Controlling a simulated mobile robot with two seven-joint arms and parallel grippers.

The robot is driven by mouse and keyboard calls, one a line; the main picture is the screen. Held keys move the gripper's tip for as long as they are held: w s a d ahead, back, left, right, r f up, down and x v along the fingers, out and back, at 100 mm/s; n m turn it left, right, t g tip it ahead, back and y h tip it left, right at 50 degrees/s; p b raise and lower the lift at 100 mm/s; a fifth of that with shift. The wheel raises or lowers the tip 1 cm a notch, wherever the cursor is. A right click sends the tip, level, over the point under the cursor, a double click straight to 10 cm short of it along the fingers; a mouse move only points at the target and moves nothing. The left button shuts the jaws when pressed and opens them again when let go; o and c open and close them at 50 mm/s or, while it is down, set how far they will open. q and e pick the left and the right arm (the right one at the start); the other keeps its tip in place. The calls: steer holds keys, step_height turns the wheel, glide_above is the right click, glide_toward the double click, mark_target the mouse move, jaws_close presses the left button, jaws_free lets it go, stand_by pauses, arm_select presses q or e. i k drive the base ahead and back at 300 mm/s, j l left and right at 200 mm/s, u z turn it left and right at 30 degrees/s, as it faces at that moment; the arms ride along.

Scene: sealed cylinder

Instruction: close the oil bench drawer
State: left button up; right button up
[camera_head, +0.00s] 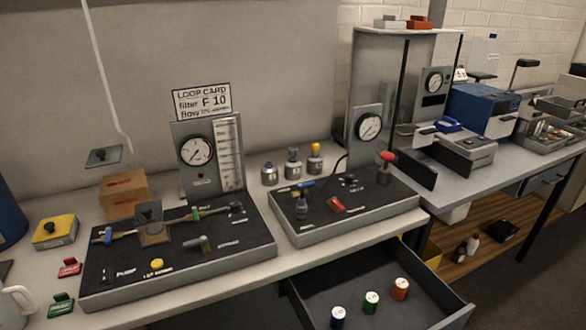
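The bench drawer (447,297) is pulled out below the front edge of the bench, at the lower middle right. Its inside is dark. The bottom of the drawer front is cut off by the picture edge. Neither of my grippers shows in the head view.
The bench (255,272) carries a left panel (180,280) with a gauge and a right panel (345,227) with another gauge. A second table (455,188) with a blue machine (482,108) continues right. Floor shows right of the drawer.

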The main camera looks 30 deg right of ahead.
mark_target(429, 303)
steer(key=z, duration=2.05)
steer(key=l, duration=0.2)
